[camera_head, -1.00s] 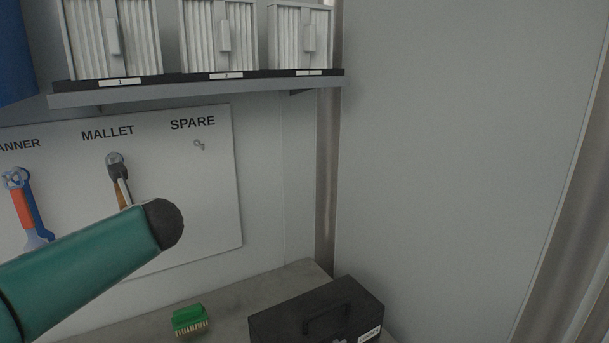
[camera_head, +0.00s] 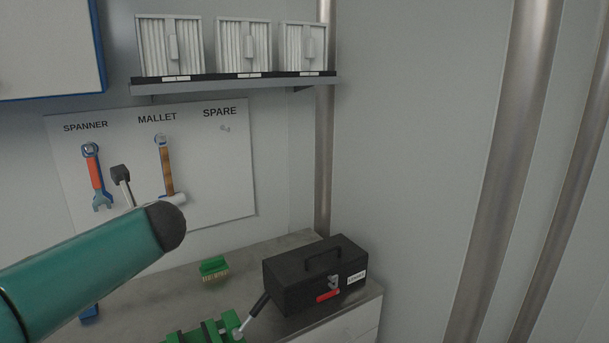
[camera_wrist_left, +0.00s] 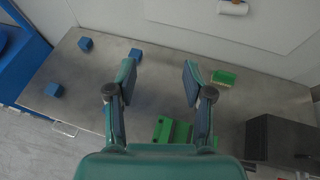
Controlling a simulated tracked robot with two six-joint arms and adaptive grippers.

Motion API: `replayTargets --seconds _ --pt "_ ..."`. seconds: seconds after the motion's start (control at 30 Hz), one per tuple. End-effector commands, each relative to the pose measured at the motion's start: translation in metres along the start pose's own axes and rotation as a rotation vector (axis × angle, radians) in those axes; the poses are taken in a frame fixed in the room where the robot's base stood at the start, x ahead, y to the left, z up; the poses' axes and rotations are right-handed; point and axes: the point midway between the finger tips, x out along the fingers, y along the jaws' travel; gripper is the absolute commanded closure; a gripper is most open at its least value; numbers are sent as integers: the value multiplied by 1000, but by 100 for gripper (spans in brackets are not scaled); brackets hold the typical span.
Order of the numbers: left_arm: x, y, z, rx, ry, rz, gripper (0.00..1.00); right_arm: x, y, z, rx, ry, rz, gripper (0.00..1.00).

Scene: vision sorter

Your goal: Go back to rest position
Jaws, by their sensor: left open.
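My left gripper (camera_wrist_left: 158,80) is open in the left wrist view, its two fingers spread above the grey bench with nothing between them. In the head view, my green left arm (camera_head: 95,265) comes in from the left and ends in a dark rounded joint. A small dark block on a grey rod shows just above that arm; I cannot tell whether it is my gripper. The right gripper is in neither view.
A board holds a spanner (camera_head: 95,175) and a mallet (camera_head: 166,170); the SPARE hook is empty. The bench carries a black toolbox (camera_head: 310,280), a green brush (camera_head: 213,267), a green vise (camera_head: 200,333) and several blue cubes (camera_wrist_left: 85,44). A shelf (camera_head: 235,84) holds three bins.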

Motion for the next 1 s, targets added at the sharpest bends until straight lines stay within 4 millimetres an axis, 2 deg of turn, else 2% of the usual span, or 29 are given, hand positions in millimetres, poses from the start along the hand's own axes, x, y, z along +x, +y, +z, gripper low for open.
replayTargets --seconds 0.07,0.27,0.47,0.57,0.67,0.77,0.8,0.87,0.9,0.97,1.0 --pt "0 -1 0 0 0 -1 48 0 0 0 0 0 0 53" --pt "12 -14 -40 -37 85 -38 48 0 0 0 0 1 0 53" --pt "23 -28 -93 -102 206 -76 48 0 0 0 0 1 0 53" --pt "27 -36 -128 -147 285 -90 48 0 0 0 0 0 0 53" --pt "30 -43 -170 -208 385 -100 48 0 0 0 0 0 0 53" --pt "29 -50 -225 -299 518 -95 48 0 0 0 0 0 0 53" --pt "27 -52 -254 -348 589 -84 48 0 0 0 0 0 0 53" --pt "21 -53 -300 -439 702 -52 48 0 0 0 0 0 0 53" --pt "15 -53 -330 -509 781 -22 48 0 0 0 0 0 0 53" --pt "3 -50 -376 -625 898 44 48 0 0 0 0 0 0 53" --pt "-6 -46 -405 -709 973 101 48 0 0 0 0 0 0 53"
